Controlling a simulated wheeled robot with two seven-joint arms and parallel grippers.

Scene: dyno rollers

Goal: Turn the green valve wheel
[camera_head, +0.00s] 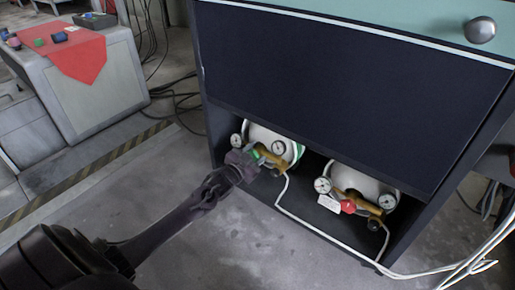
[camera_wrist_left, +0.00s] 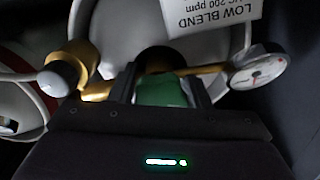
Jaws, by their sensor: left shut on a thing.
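The green valve wheel (camera_head: 255,154) sits on the brass regulator of the left gas cylinder (camera_head: 262,134), low in the cabinet. My left gripper (camera_head: 245,162) reaches in from the left and is shut on the wheel. In the left wrist view the green wheel (camera_wrist_left: 163,92) lies between the two fingers, which hide its sides. Brass fittings (camera_wrist_left: 85,62) and a round gauge (camera_wrist_left: 258,70) flank it. A red valve wheel (camera_head: 348,206) is on the right cylinder (camera_head: 355,182). My right gripper is not in view.
The dark cabinet (camera_head: 340,85) overhangs the cylinders. A white tag (camera_wrist_left: 205,15) reading "LOW BLEND" hangs near the gripper. A white hose (camera_head: 290,212) runs along the cabinet's base. Floor (camera_head: 225,230) in front is clear. A grey bench with red cloth (camera_head: 80,58) stands at left.

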